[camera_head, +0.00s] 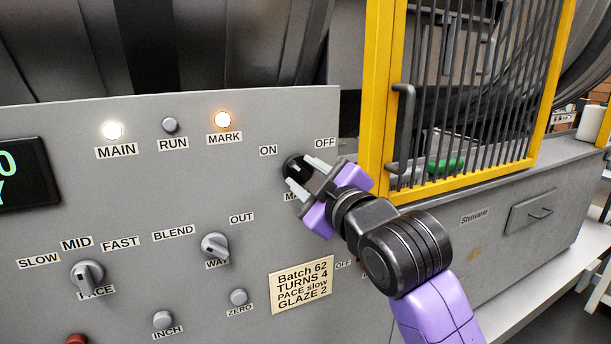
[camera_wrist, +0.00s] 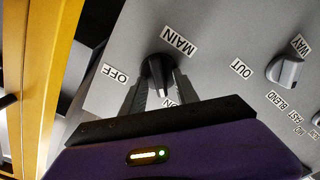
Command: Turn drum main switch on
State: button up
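The main switch is a black rotary knob; it shows in the wrist view (camera_wrist: 158,68) and, partly covered, in the head view (camera_head: 292,163). It sits on the grey panel between the ON and OFF labels, with the MAIN label beside it. In the wrist view its grip runs roughly toward the ON label, which a finger partly hides. My gripper (camera_head: 303,174) is at the knob, with one finger on either side of it. The fingers look apart, around the knob; whether they touch it is hard to tell. The white MAIN lamp (camera_head: 112,131) is lit.
An orange MARK lamp (camera_head: 223,120) is lit. The PACE knob (camera_head: 87,277) and WAY knob (camera_head: 215,247) are left of my arm. A yellow barred guard (camera_head: 382,90) with a dark handle (camera_head: 402,130) stands close to the right of the switch. A batch note (camera_head: 301,284) is below.

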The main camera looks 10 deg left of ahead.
jog(key=b+v, duration=0.1)
jog(key=v, duration=0.6)
jog(key=shift+s+d, duration=0.25)
jog(key=shift+s, duration=0.1)
